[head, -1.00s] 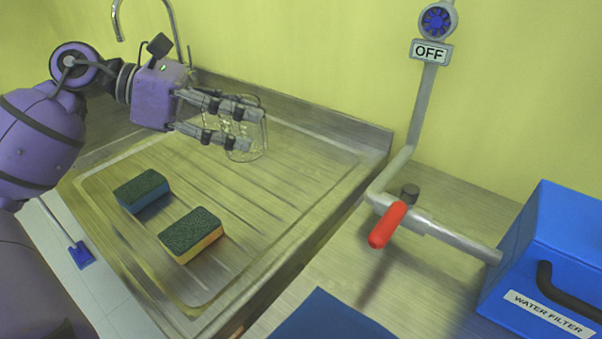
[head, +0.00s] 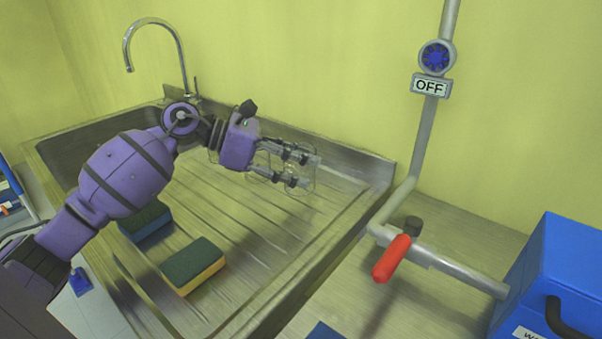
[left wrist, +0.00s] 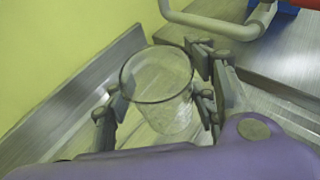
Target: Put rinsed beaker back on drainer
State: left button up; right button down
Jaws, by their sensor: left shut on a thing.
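My left gripper (head: 299,167) is shut on a clear glass beaker (head: 312,180). In the left wrist view the beaker (left wrist: 163,88) stands between the two fingers (left wrist: 160,105), its round rim up and open. In the head view the beaker is over the right part of the ribbed metal drainer (head: 235,225). I cannot tell whether its base touches the drainer. My right gripper is not in view.
A green-and-yellow sponge (head: 194,265) and a green-and-blue sponge (head: 146,222) lie on the drainer. The sink basin (head: 75,150) and tap (head: 155,25) are behind my left arm. A red-handled pipe valve (head: 392,258) and blue water filter box (head: 560,275) stand right.

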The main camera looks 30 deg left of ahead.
aim_at(301, 173)
pick_arm(q)
jog(key=shift+w+d+f, duration=0.1)
jog(key=shift+w+f, duration=0.05)
jog(key=shift+f, duration=0.8)
jog(key=shift+w+f, duration=0.1)
jog(key=shift+f, duration=0.8)
jog(key=shift+f, duration=0.1)
jog(key=o, duration=1.2)
jog(key=v, duration=1.2)
jog(key=shift+b, duration=0.45)
